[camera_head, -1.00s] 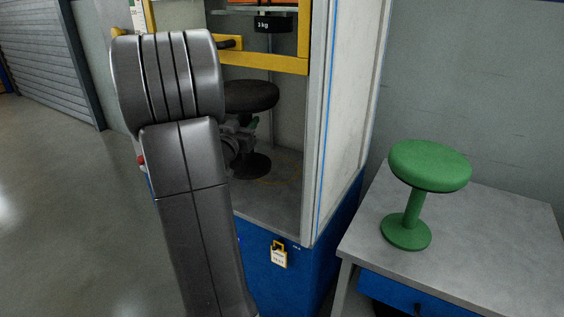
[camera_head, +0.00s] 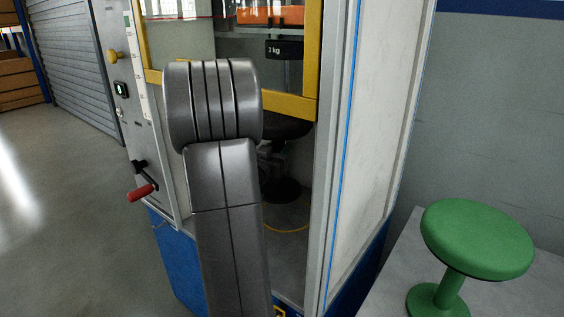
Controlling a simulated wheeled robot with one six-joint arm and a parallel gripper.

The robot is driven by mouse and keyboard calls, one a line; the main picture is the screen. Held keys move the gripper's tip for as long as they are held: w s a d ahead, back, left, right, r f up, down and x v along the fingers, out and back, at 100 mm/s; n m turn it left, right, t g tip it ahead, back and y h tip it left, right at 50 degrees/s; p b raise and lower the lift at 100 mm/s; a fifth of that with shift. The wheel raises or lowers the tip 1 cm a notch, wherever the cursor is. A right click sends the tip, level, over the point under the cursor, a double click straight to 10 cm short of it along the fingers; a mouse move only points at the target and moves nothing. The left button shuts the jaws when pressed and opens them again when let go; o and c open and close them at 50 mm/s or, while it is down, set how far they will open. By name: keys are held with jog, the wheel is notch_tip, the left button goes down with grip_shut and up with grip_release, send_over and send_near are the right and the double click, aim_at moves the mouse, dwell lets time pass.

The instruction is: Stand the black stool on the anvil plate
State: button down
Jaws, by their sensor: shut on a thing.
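The black stool (camera_head: 287,129) is inside the test cabinet, upright, its dark round seat on top and its round base (camera_head: 284,191) below. My gripper (camera_head: 272,163) is at the stool's stem, shut on it; my own arm hides most of the jaws and the stool's left side. A yellow curved line (camera_head: 288,229) marks the cabinet floor just in front of the base. I cannot clearly make out the anvil plate, or whether the base touches anything beneath it.
The cabinet has a yellow frame bar (camera_head: 292,104) across its opening and a pale side wall (camera_head: 372,140) on the right. A black 3 kg weight (camera_head: 285,49) hangs above. A green stool (camera_head: 476,240) stands on a grey table (camera_head: 389,283) at right. A red-handled crank (camera_head: 141,192) sticks out at left.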

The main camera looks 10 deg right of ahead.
jog(key=shift+f+b, duration=1.25)
jog(key=shift+f, duration=2.3)
jog(key=shift+f, duration=0.2)
jog(key=c, duration=1)
grip_release()
jog(key=shift+r, duration=0.2)
jog(key=p+v, duration=0.1)
jog(key=v, duration=1.1)
jog(key=shift+p, duration=0.3)
jog(key=shift+f, duration=0.1)
